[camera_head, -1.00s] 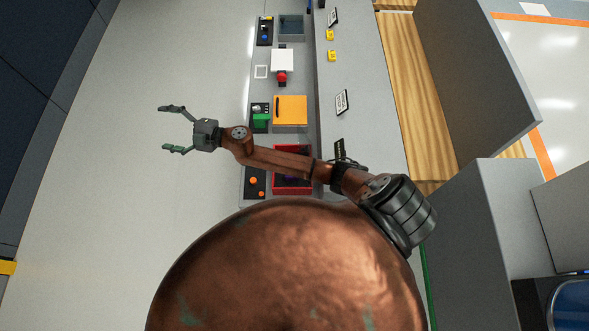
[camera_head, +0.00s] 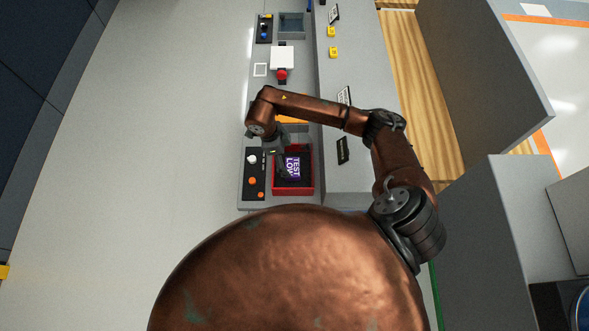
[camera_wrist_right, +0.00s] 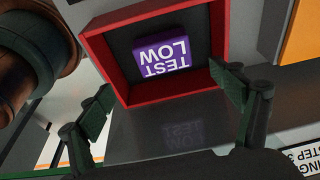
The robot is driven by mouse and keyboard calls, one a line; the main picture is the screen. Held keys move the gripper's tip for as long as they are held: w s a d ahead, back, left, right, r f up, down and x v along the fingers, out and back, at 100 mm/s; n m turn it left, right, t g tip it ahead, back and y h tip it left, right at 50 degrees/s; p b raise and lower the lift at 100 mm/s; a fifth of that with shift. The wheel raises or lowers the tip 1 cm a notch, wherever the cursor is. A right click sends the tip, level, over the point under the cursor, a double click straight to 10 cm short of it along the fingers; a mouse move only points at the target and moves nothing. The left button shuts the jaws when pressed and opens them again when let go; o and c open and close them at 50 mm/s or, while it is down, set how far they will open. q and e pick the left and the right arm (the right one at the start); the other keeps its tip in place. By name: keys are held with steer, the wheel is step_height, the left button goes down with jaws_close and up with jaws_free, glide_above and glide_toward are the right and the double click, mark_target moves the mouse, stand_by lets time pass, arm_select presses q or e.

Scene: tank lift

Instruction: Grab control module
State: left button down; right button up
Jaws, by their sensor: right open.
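A purple block (camera_head: 293,167) with the white words "TEST LOW" lies in a red-rimmed tray (camera_head: 312,178) at the near end of the grey bench. I take this block to be the control module. It also shows in the right wrist view (camera_wrist_right: 166,60), inside the red frame. My right gripper (camera_head: 275,145) hangs over the tray's far-left edge. In the right wrist view my right gripper (camera_wrist_right: 165,103) is open and empty, its green fingertips apart near the tray's rim, with the block beyond them. My left gripper is not in view.
A control panel (camera_head: 254,173) with orange and white knobs is left of the tray. An orange box (camera_head: 292,119) sits partly hidden behind my arm. Farther along are a red knob (camera_head: 282,75) and a grey bin (camera_head: 291,25). Clear floor lies to the left.

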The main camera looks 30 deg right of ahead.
mark_target(293, 167)
steer(key=x, duration=0.2)
steer(key=p+x, duration=0.1)
steer(key=x, duration=0.4)
steer(key=shift+w+d+f, duration=0.15)
steer(key=shift+w+f, duration=0.05)
steer(key=shift+w, duration=0.1)
steer(key=shift+c, duration=0.4)
steer(key=c, duration=1.3)
